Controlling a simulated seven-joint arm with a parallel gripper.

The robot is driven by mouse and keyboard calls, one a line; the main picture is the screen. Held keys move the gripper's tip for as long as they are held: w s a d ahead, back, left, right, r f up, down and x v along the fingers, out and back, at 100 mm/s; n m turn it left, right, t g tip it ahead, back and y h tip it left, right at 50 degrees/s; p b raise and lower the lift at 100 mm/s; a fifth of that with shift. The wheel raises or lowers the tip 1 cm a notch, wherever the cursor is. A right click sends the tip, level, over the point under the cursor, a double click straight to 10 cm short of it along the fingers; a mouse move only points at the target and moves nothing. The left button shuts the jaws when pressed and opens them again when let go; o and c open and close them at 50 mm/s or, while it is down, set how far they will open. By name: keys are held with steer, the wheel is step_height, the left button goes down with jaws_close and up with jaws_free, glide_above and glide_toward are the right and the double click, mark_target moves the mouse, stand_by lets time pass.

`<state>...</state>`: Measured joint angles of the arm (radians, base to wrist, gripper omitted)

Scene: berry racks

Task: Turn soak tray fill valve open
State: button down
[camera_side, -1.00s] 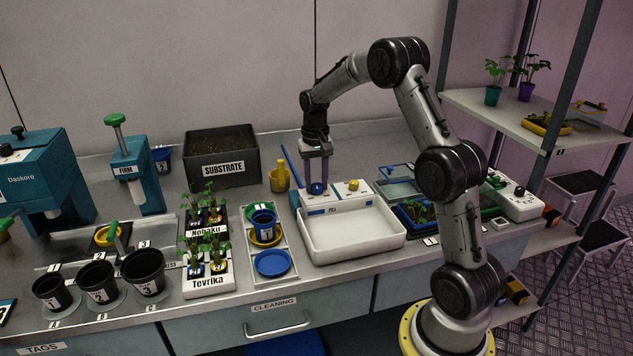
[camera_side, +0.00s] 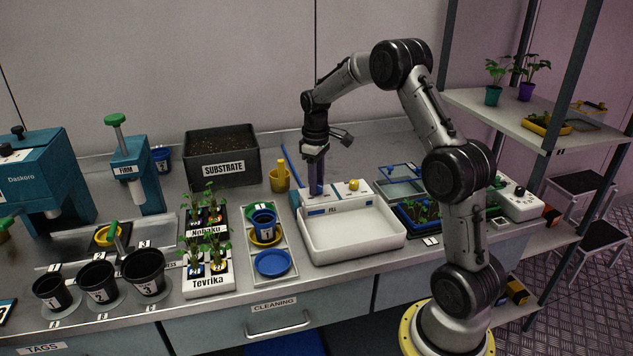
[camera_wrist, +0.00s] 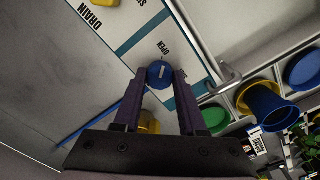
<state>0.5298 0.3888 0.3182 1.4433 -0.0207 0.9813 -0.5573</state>
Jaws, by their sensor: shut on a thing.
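The fill valve is a round blue knob (camera_wrist: 156,78) with a white mark. In the wrist view it sits between the fingertips of my gripper (camera_wrist: 160,80), which is shut on its sides. The white mark lines up roughly with the OPEN lettering beside the knob. In the side view my gripper (camera_side: 316,189) points straight down at the left end of the valve panel (camera_side: 334,195), and the fingers hide most of the knob. The white soak tray (camera_side: 356,249) stands in front of the panel and looks empty.
A yellow knob (camera_side: 353,185) is on the panel's right part. A caddy with blue and yellow dishes (camera_side: 273,263) is left of the tray. A metal spout (camera_wrist: 228,76) is close to my fingers.

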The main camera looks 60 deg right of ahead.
steer(key=shift+r+n, duration=0.1)
steer(key=shift+n, duration=0.5)
steer(key=shift+c, duration=2.3)
jaws_free()
step_height(320, 180, up, 14)
steer(key=shift+a, duration=0.15)
